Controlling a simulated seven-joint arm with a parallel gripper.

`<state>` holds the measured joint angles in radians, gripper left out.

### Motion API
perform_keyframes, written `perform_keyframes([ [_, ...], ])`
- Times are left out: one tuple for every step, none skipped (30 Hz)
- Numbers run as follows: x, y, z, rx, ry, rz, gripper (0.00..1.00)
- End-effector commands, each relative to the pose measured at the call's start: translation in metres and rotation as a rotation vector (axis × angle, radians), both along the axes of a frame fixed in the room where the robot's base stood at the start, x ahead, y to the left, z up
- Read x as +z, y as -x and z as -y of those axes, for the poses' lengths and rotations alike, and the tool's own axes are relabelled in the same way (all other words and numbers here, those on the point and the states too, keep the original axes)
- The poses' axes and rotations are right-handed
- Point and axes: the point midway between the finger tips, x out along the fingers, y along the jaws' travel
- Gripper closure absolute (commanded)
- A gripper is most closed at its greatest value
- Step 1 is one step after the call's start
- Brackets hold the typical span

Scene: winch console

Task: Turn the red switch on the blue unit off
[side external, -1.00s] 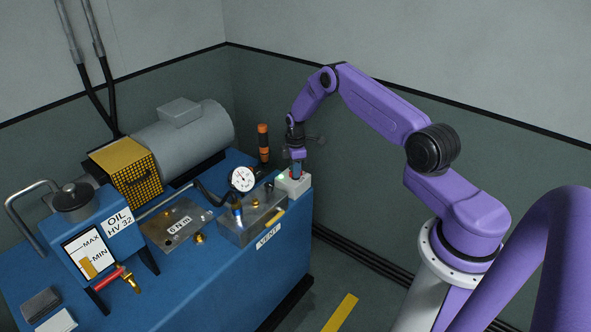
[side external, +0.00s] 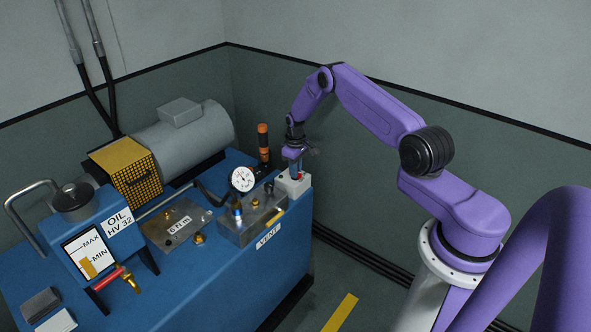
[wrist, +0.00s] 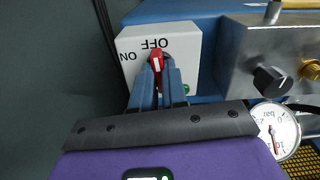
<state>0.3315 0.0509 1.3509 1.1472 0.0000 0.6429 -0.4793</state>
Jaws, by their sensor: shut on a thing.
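The red switch (wrist: 156,60) is a small lever with a white mark, on the top of a white box (wrist: 130,38) in the wrist view. The lever points towards the OFF label, slightly to its ON side. My gripper (wrist: 159,72) is shut on the lever, with its blue fingers on either side. In the side external view my gripper (side external: 296,167) reaches down to the white box (side external: 291,188), at the right end of the blue unit (side external: 232,285). A bit of red shows below the fingers. The fingers hide the lever's base.
A green lamp (wrist: 186,89) sits on the box beside the fingers. A metal block with a black knob (wrist: 269,78) and a pressure gauge (wrist: 277,128) stand close by. An orange-topped post (side external: 263,143) stands behind. The wall side is clear.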

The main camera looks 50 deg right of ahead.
Motion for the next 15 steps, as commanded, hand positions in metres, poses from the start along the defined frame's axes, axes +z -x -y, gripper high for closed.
perform_keyframes([
  [0.0000, 0.0007, 0.0002, -0.023, -0.001, -0.002, 1.00],
  [0.0000, 0.0008, 0.0003, -0.035, -0.001, -0.002, 1.00],
  [0.0000, 0.0009, 0.0005, -0.052, -0.001, -0.002, 1.00],
  [0.0000, 0.0008, 0.0006, -0.062, -0.001, -0.002, 1.00],
  [0.0000, 0.0008, 0.0006, -0.070, -0.001, -0.002, 1.00],
  [0.0000, 0.0008, 0.0006, -0.082, -0.001, -0.002, 1.00],
  [0.0000, 0.0009, 0.0006, -0.089, -0.001, -0.002, 1.00],
  [0.0000, 0.0009, 0.0007, -0.094, -0.001, -0.002, 1.00],
  [0.0000, 0.0009, 0.0007, -0.100, -0.001, -0.003, 1.00],
  [0.0000, 0.0009, 0.0006, -0.104, -0.001, -0.003, 1.00],
  [0.0000, 0.0009, 0.0006, -0.108, -0.001, -0.003, 1.00],
  [0.0000, 0.0009, 0.0006, -0.111, -0.001, -0.003, 1.00],
  [0.0000, 0.0009, 0.0006, -0.113, -0.001, -0.003, 1.00],
  [0.0000, 0.0009, 0.0006, -0.115, -0.001, -0.003, 1.00],
  [0.0000, 0.0009, 0.0006, -0.116, -0.001, -0.003, 1.00],
])
